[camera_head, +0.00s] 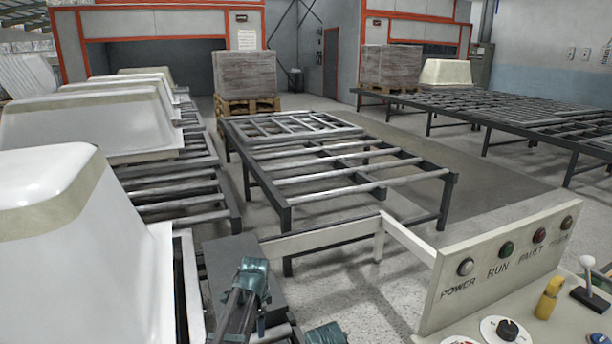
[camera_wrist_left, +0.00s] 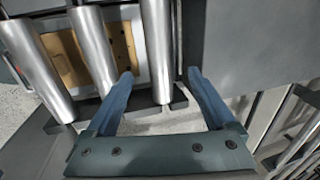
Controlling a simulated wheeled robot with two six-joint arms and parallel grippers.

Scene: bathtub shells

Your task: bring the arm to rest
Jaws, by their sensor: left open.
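My left gripper (camera_wrist_left: 160,75) is open in the left wrist view, with its two blue fingers apart and nothing between them. It hangs over the edge between metal rollers (camera_wrist_left: 95,45) and a dark grey plate (camera_wrist_left: 250,45). In the head view, the teal end of an arm, which I take for my left (camera_head: 252,275), shows at the lower middle in front of the same grey plate (camera_head: 228,252); its fingers are not clear there. Another teal part shows at the bottom edge, with no fingers visible. I cannot make out my right gripper.
White tub shells (camera_head: 60,222) stand on a roller conveyor (camera_head: 187,182) at left. A control panel (camera_head: 500,262) with lamps and a yellow switch (camera_head: 547,300) is at lower right. Open floor lies between.

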